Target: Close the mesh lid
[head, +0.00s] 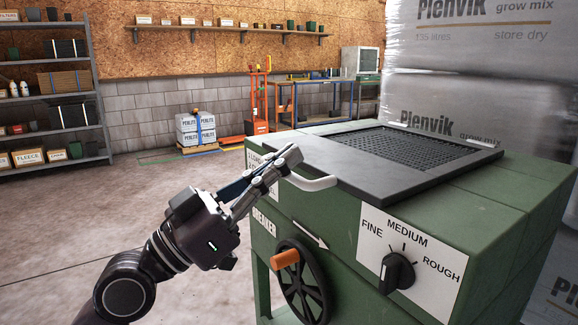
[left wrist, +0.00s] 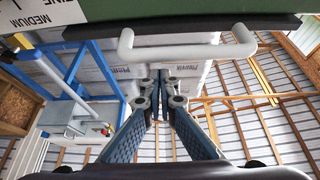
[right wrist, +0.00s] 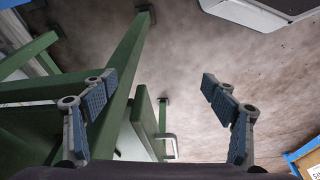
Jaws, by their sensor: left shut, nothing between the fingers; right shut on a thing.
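The mesh lid (head: 352,186), a dark frame around a black grid, lies flat or nearly flat on top of the green soil mixer (head: 480,212). Its pale handle (head: 312,183) sticks out at the front left edge; it also shows in the left wrist view (left wrist: 185,54). My left gripper (head: 292,157) is shut and empty, its fingertips beside the handle; contact cannot be told. My right gripper (right wrist: 160,80) shows only in the right wrist view. Its fingers stand apart, with nothing visible between them, near the green frame legs (right wrist: 120,85).
The mixer front carries a black selector knob (head: 397,272) and a handwheel (head: 302,285) with an orange grip. Wrapped bag stacks (head: 470,100) stand close behind on the right. The floor at left (head: 60,220) is free. Shelves (head: 50,90) line the far left.

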